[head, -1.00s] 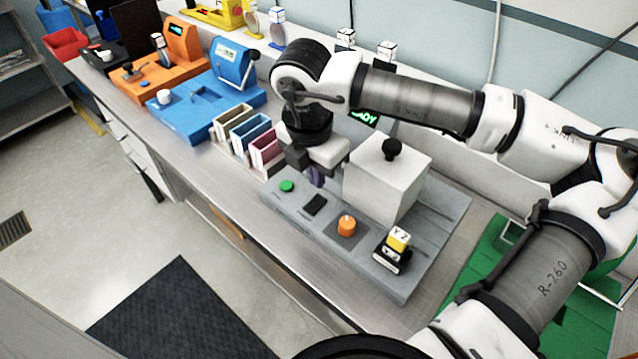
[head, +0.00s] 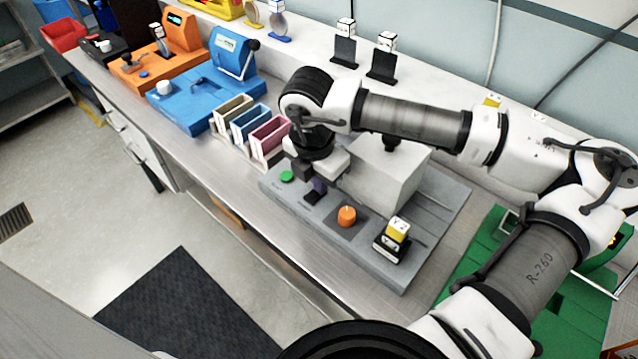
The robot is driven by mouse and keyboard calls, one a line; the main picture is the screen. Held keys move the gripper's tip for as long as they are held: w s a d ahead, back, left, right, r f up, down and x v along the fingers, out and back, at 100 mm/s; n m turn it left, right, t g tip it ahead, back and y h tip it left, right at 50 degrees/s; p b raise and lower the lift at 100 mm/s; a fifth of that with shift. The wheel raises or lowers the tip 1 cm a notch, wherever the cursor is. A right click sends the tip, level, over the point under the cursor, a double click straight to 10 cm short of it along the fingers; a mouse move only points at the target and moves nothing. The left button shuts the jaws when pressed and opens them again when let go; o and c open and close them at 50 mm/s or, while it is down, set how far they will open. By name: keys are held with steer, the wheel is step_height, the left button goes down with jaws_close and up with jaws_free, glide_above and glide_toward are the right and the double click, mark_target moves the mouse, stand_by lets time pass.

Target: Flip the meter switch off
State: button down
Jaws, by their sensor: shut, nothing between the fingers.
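A grey station (head: 384,270) on the bench carries a green button (head: 286,176), a small black switch-like piece (head: 311,197) and an orange knob (head: 347,215). I cannot read a label that marks the meter switch. My gripper (head: 319,187) points down, with its dark purplish fingertips shut and empty. The tips are at the upper edge of the black piece and cover part of it. I cannot tell whether they touch it, or which way it is tilted.
A white box (head: 388,185) stands on the station close behind my gripper. Coloured slots (head: 268,138) and a blue machine (head: 200,105) lie to the left. A green station (head: 490,265) is at right.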

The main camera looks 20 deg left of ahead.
steer(key=shift+p, duration=0.5)
steer(key=shift+f, duration=0.15)
steer(key=shift+s, duration=0.15)
steer(key=shift+s+a+b, duration=0.1)
steer(key=shift+s+b, duration=0.2)
steer(key=shift+b, duration=0.05)
steer(key=shift+s+a, duration=0.2)
steer(key=shift+s, duration=0.15)
steer(key=shift+r, duration=0.2)
